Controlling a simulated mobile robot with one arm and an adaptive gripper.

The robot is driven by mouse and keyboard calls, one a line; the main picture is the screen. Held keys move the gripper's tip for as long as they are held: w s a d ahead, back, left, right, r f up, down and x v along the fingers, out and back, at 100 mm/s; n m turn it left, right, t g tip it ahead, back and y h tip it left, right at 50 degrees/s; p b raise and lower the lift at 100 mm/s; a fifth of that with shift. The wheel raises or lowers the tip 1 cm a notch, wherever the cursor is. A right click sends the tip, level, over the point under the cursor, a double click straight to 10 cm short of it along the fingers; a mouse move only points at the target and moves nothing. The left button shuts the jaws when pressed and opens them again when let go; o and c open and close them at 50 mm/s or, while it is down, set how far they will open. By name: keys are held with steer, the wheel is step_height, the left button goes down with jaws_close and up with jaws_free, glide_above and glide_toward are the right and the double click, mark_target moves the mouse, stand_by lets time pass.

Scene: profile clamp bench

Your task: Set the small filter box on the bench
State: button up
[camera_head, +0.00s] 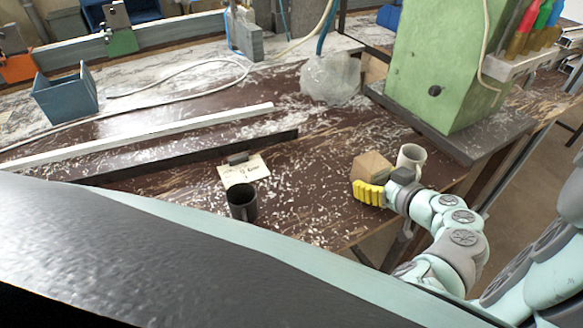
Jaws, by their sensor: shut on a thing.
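The small filter box, a tan cardboard-coloured block (373,163), is at the right part of the bench (310,210), near its front edge. My gripper (364,190) reaches in from the right. Its yellow ribbed finger lies along the near side of the box, and it is shut on the box. The other finger is hidden behind the box. I cannot tell whether the underside of the box touches the bench or is a little above it.
A dark mug (242,203) and a paper note (243,171) are to the left. A green machine (435,65) rises behind. Two long bars (140,137) lie at the left. Bench between dark mug and box is clear apart from shavings.

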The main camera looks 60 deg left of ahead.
steer(key=shift+f, duration=0.15)
steer(key=o, duration=1)
steer(key=shift+o, duration=0.2)
